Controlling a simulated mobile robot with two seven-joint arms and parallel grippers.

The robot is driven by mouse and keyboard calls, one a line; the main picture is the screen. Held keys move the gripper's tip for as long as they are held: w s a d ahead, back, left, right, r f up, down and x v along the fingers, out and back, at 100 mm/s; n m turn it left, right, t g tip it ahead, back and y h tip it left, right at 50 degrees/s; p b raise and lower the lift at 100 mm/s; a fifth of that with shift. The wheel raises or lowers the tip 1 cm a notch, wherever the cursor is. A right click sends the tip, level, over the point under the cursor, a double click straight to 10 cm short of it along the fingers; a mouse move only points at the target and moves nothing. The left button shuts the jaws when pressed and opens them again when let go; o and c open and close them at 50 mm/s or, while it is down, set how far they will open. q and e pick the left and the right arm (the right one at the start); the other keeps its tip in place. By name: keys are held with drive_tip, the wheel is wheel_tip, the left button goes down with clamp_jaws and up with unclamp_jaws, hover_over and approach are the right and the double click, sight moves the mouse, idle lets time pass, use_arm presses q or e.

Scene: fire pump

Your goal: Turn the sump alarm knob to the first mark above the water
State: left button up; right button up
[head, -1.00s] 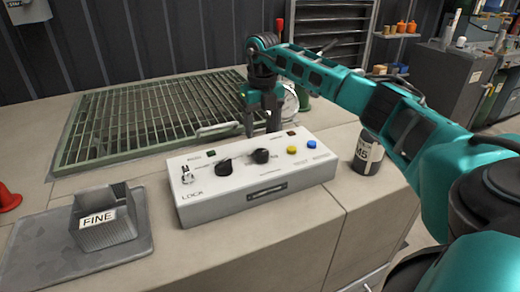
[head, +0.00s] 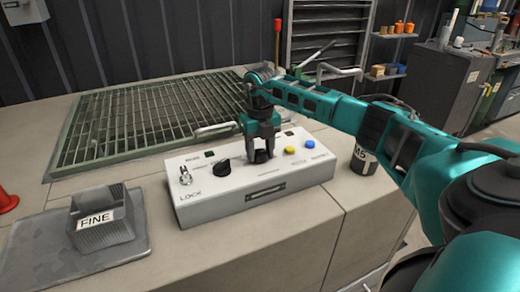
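A white control box (head: 225,198) stands on the tiled counter, with two black knobs on its top. The left black knob (head: 223,168) is in plain view. The right black knob (head: 261,156) is partly hidden by my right gripper (head: 260,150), whose fingers point down over it, one at each side. I cannot tell whether the fingers touch the knob. The small labels are too small to read, so I cannot tell which knob is the sump alarm. No water is visible. My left gripper is not in view.
A key switch (head: 185,176), a yellow button (head: 289,150) and a blue button (head: 310,144) sit on the box. A green grating (head: 150,120) lies behind. A bin marked FINE (head: 103,232) stands on a grey mat at left. A labelled can (head: 363,160) is at right.

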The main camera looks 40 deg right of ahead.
drive_tip(key=c, duration=0.7)
drive_tip(key=shift+r+n, duration=0.1)
drive_tip(key=shift+n, duration=0.3)
drive_tip(key=shift+n+p, duration=0.45)
drive_tip(key=shift+n, duration=0.55)
drive_tip(key=n, duration=0.2)
drive_tip(key=shift+n, duration=0.3)
drive_tip(key=n, duration=0.4)
drive_tip(key=shift+n+p, duration=0.4)
drive_tip(key=shift+w+n, duration=0.1)
drive_tip(key=shift+n, duration=0.7)
